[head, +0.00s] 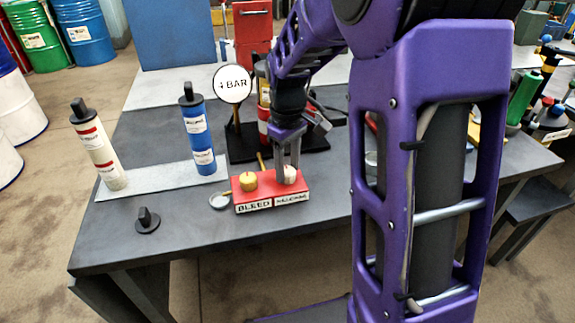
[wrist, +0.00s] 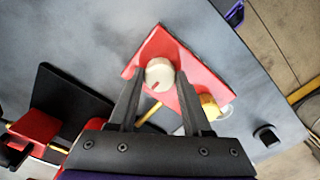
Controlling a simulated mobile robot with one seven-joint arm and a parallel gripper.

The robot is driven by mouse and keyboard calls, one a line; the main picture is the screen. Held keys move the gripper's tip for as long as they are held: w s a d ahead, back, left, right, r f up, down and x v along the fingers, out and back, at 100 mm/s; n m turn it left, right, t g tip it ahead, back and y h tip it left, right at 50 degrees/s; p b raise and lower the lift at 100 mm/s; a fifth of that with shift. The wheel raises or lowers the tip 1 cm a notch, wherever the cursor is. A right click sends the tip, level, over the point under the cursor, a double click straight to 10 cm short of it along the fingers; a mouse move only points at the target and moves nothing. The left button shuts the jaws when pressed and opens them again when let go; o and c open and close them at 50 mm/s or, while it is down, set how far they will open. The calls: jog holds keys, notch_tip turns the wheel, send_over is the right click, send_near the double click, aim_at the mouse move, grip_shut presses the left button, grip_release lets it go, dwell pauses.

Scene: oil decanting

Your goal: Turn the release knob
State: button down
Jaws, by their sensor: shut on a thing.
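The release knob (wrist: 160,74) is pale, with a small red mark on its top, and sits on a red block. In the head view the release knob (head: 290,171) is partly hidden by my fingers. My gripper (head: 288,178) points down over the block's right half. In the wrist view my gripper (wrist: 160,76) has a fingertip on each side of the knob and is shut on it. The red block (head: 240,198) carries the labels BLEED and a second one that reads like RELEASE. A yellow bleed knob (head: 248,181) sits on its left half.
A round gauge sign (head: 233,84) reading about 4 BAR stands behind the block. A blue bottle (head: 197,135) and a cream bottle (head: 97,145) stand on a pale strip (head: 150,181) to the left. A black cap (head: 147,220) lies near the table's front edge.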

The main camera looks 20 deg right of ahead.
jog(key=shift+r+m, duration=0.1)
jog(key=shift+m, duration=0.3)
jog(key=m+p, duration=0.1)
jog(key=m, duration=0.2)
jog(key=m+p, duration=0.2)
jog(key=m, duration=0.3)
jog(key=m+p, duration=0.2)
jog(key=m, duration=0.3)
jog(key=shift+m+p, duration=0.75)
jog(key=shift+m, duration=1.25)
jog(key=shift+c, duration=1.7)
grip_release()
